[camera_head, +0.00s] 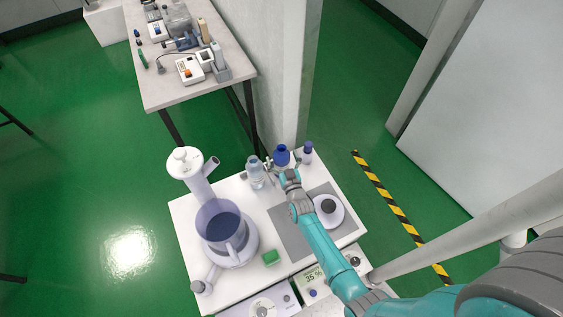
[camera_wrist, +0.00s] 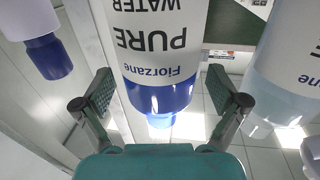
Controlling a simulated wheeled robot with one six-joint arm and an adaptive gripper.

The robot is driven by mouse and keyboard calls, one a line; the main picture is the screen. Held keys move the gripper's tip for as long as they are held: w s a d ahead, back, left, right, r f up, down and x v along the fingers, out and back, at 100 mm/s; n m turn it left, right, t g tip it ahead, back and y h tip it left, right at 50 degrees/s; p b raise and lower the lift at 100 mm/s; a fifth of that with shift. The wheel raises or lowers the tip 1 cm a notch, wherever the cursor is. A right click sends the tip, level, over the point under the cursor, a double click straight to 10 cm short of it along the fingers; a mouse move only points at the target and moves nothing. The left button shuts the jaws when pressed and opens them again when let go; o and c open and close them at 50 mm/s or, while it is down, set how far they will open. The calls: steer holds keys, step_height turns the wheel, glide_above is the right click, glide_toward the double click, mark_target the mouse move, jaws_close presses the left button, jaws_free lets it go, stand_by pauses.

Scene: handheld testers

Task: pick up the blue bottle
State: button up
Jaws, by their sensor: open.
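The blue bottle (camera_head: 282,154) stands near the far edge of the white table, just beyond my gripper (camera_head: 283,167). In the wrist view, my gripper (camera_wrist: 162,97) is open, with one finger on each side of the bottle (camera_wrist: 155,45). There the bottle appears upside down, with a white label reading "PURE WATER" and a blue end. I see clear gaps between the bottle and both fingers. I cannot tell how deep it sits between them.
A clear bottle (camera_head: 256,173) stands to the left and a smaller blue-topped bottle (camera_head: 307,153) to the right, both close by. A large jug (camera_head: 222,232), a green block (camera_head: 270,257) and a round white device (camera_head: 327,212) also stand on the white table (camera_head: 180,210).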

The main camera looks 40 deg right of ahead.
steer(key=shift+w+d, duration=0.1)
steer(key=shift+w, duration=0.15)
steer(key=c, duration=1.7)
steer(key=shift+r, duration=0.1)
steer(key=shift+c, duration=0.2)
